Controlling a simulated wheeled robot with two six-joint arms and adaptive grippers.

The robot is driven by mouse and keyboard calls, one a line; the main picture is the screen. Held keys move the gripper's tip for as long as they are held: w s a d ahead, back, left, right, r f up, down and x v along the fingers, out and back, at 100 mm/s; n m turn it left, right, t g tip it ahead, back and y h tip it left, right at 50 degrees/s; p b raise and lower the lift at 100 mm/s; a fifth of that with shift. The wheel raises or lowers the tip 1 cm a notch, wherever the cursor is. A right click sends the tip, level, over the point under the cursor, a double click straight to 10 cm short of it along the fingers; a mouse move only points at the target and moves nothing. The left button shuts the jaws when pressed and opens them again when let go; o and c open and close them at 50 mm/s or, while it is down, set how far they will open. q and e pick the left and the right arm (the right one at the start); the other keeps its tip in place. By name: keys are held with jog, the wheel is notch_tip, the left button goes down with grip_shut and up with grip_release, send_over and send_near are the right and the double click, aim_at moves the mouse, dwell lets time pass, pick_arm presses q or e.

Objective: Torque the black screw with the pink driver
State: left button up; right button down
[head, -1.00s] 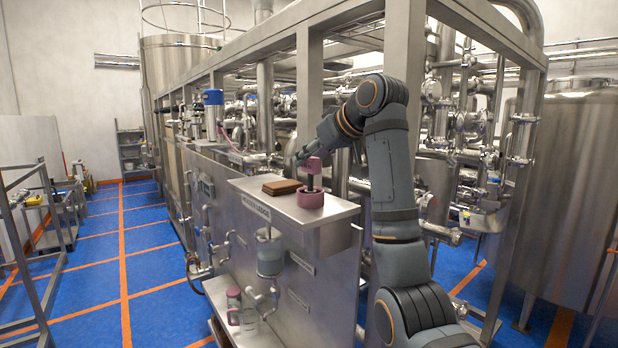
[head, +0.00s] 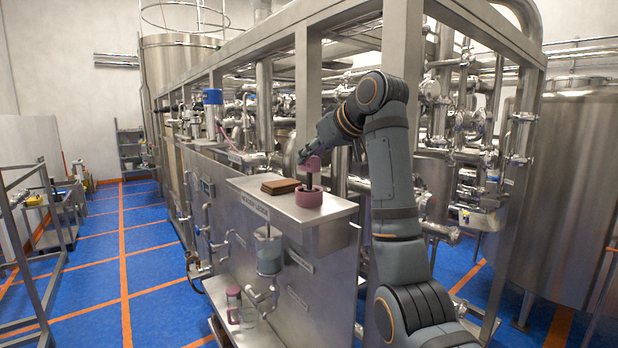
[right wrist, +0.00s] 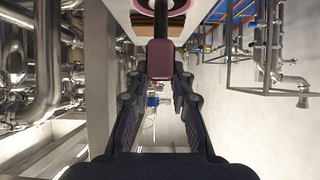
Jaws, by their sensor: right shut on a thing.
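The driver has a pink handle (head: 312,163) and a black shaft (head: 309,183). Its shaft reaches down into a round pink holder (head: 308,200) on a steel ledge (head: 275,206). My right gripper (head: 309,157) is at the handle, above the holder. In the right wrist view the pink handle (right wrist: 160,58) lies between the fingertips of my right gripper (right wrist: 160,76), with the shaft (right wrist: 160,22) running on to the holder's pink rim (right wrist: 163,6). I cannot make out the black screw; the shaft's lower end is hidden in the holder. My left gripper is out of view.
A brown block (head: 281,187) lies on the ledge left of the holder. Steel frame posts (head: 308,90) and pipes stand close behind my right arm. The blue floor (head: 95,285) at left is open.

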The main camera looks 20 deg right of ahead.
jog(key=shift+r+p, duration=0.45)
jog(key=shift+r, duration=0.55)
jog(key=shift+s+r, duration=0.1)
jog(key=shift+r, duration=1.9)
jog(key=shift+a, duration=0.1)
jog(key=s+a+r+b, duration=0.1)
jog(key=s+a, duration=0.2)
jog(key=a, duration=0.6)
jog(key=shift+s+a+b, duration=0.15)
jog(key=shift+a+b, duration=0.05)
jog(key=shift+b, duration=0.1)
jog(key=shift+d, duration=0.1)
